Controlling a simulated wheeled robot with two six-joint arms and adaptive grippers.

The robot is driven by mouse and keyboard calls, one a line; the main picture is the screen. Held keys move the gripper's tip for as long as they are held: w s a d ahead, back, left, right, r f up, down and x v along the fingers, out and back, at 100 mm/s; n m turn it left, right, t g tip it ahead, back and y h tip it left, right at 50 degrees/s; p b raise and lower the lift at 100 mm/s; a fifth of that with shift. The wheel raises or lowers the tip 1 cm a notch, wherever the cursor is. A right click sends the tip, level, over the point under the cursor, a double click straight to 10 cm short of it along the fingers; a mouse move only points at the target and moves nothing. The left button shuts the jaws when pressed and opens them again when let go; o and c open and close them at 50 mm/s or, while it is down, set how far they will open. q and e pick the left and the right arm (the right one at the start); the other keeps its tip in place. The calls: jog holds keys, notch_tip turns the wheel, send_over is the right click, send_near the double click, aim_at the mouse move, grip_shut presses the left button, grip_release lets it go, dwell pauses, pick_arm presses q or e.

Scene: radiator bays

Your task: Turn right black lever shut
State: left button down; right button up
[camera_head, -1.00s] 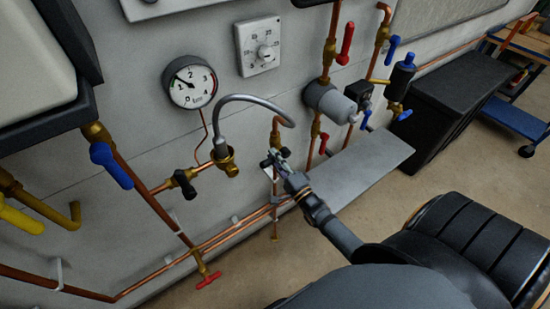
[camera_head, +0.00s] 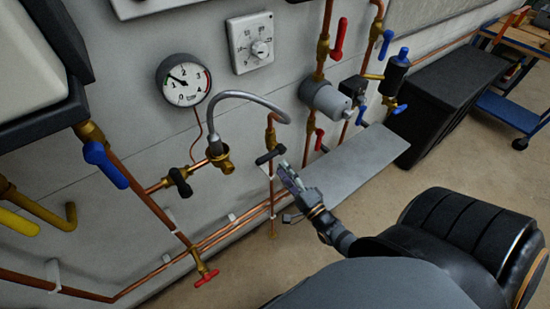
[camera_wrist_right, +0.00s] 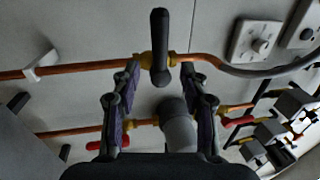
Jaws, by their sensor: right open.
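The right black lever (camera_head: 269,157) sits on a brass valve on a vertical copper pipe, at the end of the grey braided hose. In the right wrist view the lever (camera_wrist_right: 160,45) stands across its pipe. My right gripper (camera_head: 284,170) is just in front of the lever, to its lower right. In the right wrist view my right gripper (camera_wrist_right: 160,68) is open and empty, its fingers apart with the lever beyond the tips. I see no clear contact. Another black lever (camera_head: 180,182) is to the left. My left gripper is not in view.
A pressure gauge (camera_head: 184,80) and a dial box (camera_head: 251,41) are on the wall. A blue lever (camera_head: 105,164), a red tap (camera_head: 206,277) and a grey cylinder (camera_head: 325,98) are on nearby pipes. A grey shelf plate (camera_head: 362,160) juts out at right.

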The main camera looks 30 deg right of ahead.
jog(key=v, duration=0.4)
jog(key=shift+s+f, duration=0.1)
jog(key=shift+s, duration=0.1)
jog(key=s+d+f+n+g+h, duration=0.1)
jog(key=s+f+n+g, duration=0.2)
jog(key=f, duration=0.7)
jog(key=s+d+f+n+g, duration=0.1)
jog(key=s+f+n+g, duration=0.25)
jog(key=f, duration=0.65)
jog(key=s+d+f+n+g+h, duration=0.1)
jog(key=s+f+n+g, duration=0.25)
jog(key=f, duration=0.65)
jog(key=s+a+f+n+g, duration=0.2)
jog(key=s+f+n+g, duration=0.2)
jog(key=s, duration=0.5)
jog(key=s+a+f+n+g, duration=0.2)
jog(key=s+f+g, duration=0.3)
jog(key=s+f, duration=0.4)
jog(key=shift+s+f+n, duration=0.25)
jog(key=shift+s+n, duration=0.35)
jog(key=shift+n, duration=0.3)
